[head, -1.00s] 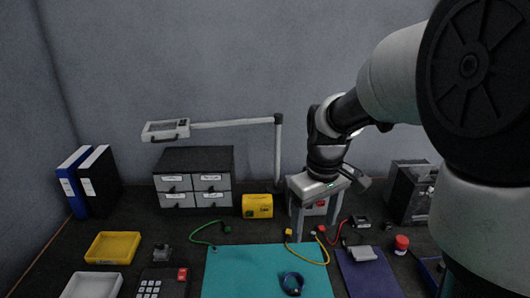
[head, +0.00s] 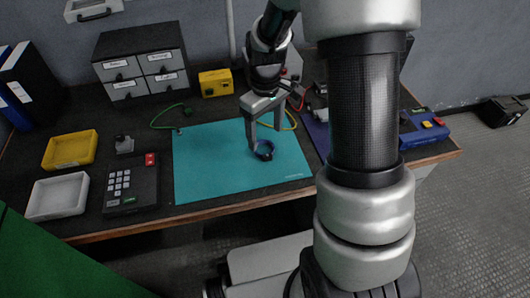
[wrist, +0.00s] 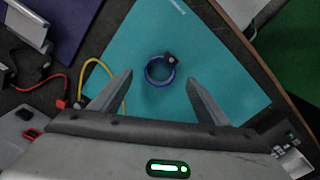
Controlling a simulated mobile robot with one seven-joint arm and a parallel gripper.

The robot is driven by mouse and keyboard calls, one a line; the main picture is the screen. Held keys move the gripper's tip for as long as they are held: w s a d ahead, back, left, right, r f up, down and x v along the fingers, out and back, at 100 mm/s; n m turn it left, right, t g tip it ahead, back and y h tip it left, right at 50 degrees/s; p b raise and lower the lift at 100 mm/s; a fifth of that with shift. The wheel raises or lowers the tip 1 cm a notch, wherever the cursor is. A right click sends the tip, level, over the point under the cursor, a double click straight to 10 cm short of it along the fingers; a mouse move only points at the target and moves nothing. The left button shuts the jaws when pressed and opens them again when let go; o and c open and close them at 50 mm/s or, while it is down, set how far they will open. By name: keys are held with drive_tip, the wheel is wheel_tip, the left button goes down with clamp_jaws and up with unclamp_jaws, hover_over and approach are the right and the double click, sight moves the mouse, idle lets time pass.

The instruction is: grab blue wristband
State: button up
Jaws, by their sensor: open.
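The blue wristband (head: 263,150) lies on the teal mat (head: 205,165) in the head view, near the mat's middle right. It is a small ring with a dark block on one side. My gripper (head: 266,148) is above the mat with its fingers pointing down, close to the wristband. In the wrist view the wristband (wrist: 158,77) lies ahead, between the lines of the two open fingers (wrist: 160,85). The fingers are apart and nothing is held. I cannot tell the exact height of the fingertips above the band.
A yellow cable (wrist: 97,72) and a red cable (wrist: 57,84) lie beside the mat. A keypad box (head: 131,186), a yellow tray (head: 70,150) and a white tray (head: 58,196) stand to the left. Drawers (head: 140,66) are at the back.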

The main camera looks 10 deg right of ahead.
sight(265, 152)
wheel_tip(265, 152, down, 5)
drive_tip(key=shift+f+b, duration=0.15)
drive_tip(key=shift+b, duration=0.8)
drive_tip(key=c, duration=1.1)
